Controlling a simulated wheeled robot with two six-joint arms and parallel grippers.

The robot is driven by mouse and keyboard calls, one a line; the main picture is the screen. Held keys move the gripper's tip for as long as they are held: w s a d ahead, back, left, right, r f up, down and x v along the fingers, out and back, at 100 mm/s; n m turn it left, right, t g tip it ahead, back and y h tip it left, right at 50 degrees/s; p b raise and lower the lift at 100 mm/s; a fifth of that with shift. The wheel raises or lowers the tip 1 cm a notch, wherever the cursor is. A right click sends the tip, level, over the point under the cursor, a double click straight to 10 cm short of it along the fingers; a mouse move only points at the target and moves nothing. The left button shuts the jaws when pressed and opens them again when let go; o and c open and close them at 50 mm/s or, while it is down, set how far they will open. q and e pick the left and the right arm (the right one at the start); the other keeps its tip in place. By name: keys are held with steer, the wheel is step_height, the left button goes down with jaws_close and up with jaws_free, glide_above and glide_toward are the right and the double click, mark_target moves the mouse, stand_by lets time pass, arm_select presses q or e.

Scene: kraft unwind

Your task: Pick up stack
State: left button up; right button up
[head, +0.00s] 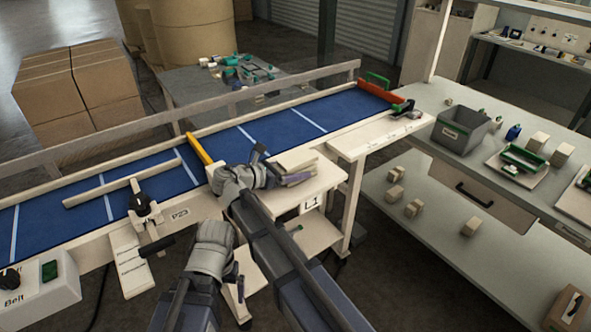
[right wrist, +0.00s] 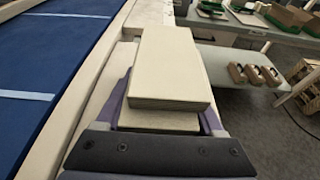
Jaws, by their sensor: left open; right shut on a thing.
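The stack (head: 297,166) is a short pile of flat cream-coloured pieces at the small side shelf (head: 318,182) beside the blue conveyor. My right gripper (head: 268,167) is shut on it from its left side. In the right wrist view the stack (right wrist: 168,68) lies between the two purple fingers, with the top piece offset from the one below. Whether the stack touches the shelf cannot be told. My left gripper (head: 240,296) is open and empty, hanging low in front of the conveyor, partly hidden by my right arm.
The blue conveyor belt (head: 262,132) runs behind, with a yellow bar (head: 199,149) across it and an orange-red bar (head: 366,93) near its far end. A grey workbench (head: 500,190) with a grey bin (head: 460,130) and small blocks stands right. Cartons (head: 78,95) stand at back left.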

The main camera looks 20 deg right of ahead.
mark_target(296, 156)
step_height(296, 156, up, 10)
steer(key=p, duration=0.9)
steer(key=shift+f, duration=0.15)
steer(key=shift+w+d, duration=0.2)
steer(key=shift+w, duration=0.15)
step_height(296, 156, down, 10)
steer(key=b, duration=0.9)
steer(key=shift+b, duration=0.35)
steer(key=shift+f, duration=0.15)
steer(key=o, duration=1.5)
